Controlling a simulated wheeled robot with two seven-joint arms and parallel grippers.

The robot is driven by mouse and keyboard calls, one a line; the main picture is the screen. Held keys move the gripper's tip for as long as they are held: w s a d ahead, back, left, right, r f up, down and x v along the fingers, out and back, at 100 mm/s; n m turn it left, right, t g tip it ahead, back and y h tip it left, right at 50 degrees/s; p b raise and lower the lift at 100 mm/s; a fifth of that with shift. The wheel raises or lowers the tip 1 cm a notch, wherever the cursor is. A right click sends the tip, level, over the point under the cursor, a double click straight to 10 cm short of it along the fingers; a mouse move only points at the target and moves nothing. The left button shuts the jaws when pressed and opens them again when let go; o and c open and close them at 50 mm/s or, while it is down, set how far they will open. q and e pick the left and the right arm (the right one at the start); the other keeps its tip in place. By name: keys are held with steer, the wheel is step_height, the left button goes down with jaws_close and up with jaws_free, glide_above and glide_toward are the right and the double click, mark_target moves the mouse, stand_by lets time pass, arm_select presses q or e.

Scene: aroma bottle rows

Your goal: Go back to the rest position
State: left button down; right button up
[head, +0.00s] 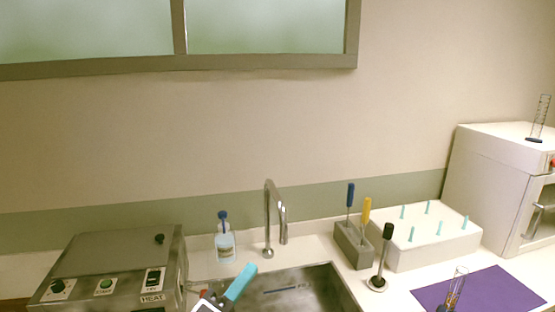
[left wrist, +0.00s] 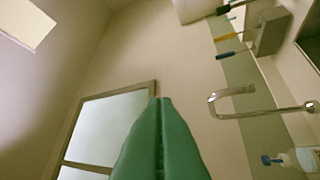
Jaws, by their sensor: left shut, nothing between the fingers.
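My left gripper (head: 240,284) shows at the bottom of the head view, in front of the sink, with teal fingers. In the left wrist view its two teal fingers (left wrist: 161,112) lie together with nothing between them. They point up toward the bare wall and window. It stands apart from the faucet and the bottle. My right gripper is in neither view.
A metal faucet (head: 269,215) rises behind the sink (head: 318,290). A blue-capped bottle (head: 225,242) stands left of it, beside a heater box (head: 110,262). To the right are a grey tool holder (head: 352,246), a white peg block (head: 430,246) and a purple mat (head: 490,292).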

arm_select(q)
steer(key=s+a+f+n+g+y, duration=0.2)
steer(key=a+f+n+y, duration=0.35)
steer(key=f+n, duration=0.3)
steer(key=s+a+f+n+g+y, duration=0.25)
steer(key=a+f+n+y, duration=0.35)
steer(key=n, duration=0.3)
steer(key=s+a+f+n+g, duration=0.2)
steer(key=s+f+n+g, duration=0.25)
steer(key=s+f, duration=0.4)
steer(key=s+a+f+n+g, duration=0.1)
steer(key=s+f+n+g, duration=0.35)
steer(key=s, duration=0.65)
step_height(320, 180, down, 32)
steer(key=s+g+b, duration=0.3)
steer(key=s+a+f+b, duration=0.2)
steer(key=s+a+f, duration=0.1)
steer(key=s+f, duration=1.2)
steer(key=shift+s+a+f+m+g+y, duration=0.15)
steer(key=shift+f+m+g+y, duration=0.2)
steer(key=shift+f+y, duration=0.1)
